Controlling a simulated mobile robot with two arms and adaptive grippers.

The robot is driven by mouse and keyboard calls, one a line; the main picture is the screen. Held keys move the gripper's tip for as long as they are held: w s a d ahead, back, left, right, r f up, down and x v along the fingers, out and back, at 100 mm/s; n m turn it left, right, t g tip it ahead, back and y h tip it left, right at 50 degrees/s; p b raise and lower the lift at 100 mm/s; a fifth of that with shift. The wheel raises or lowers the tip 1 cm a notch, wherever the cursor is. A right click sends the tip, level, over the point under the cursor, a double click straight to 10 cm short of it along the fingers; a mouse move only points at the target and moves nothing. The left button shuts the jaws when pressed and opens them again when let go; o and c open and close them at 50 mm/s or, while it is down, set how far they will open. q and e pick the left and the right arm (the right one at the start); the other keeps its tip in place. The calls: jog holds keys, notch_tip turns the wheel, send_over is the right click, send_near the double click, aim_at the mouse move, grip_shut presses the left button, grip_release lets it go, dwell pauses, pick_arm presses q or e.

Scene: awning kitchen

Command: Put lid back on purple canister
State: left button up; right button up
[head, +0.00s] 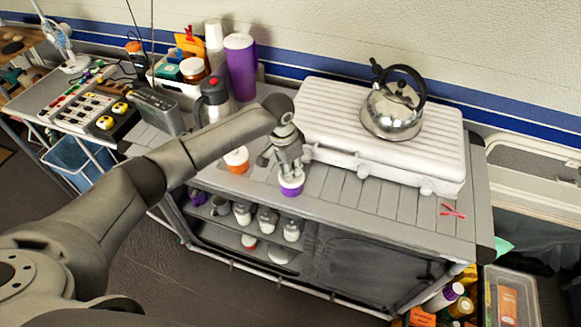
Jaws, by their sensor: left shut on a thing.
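A small purple canister (291,190) stands near the front edge of the counter, in front of the white stove. My left gripper (290,171) points down right above it and is shut on a white lid (291,181). The lid is at the canister's top; from this angle I cannot tell whether it is fully seated or just above the rim. The fingers hide part of the lid. My right gripper is not in view.
A small orange canister (236,166) stands left of the gripper. A white stove (330,112) carries a steel kettle (391,112). A tall purple tumbler (241,70) stands behind my left arm. A red clip-like item (452,210) lies right on the otherwise clear front counter.

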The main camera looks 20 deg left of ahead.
pick_arm(q)
jog(key=shift+p, duration=0.4)
dwell(0.5)
jog(key=o, duration=1.4)
jog(key=shift+c, duration=0.2)
jog(key=shift+r, duration=0.1)
jog(key=shift+r+p, duration=3.45)
jog(key=shift+p, duration=0.45)
grip_shut()
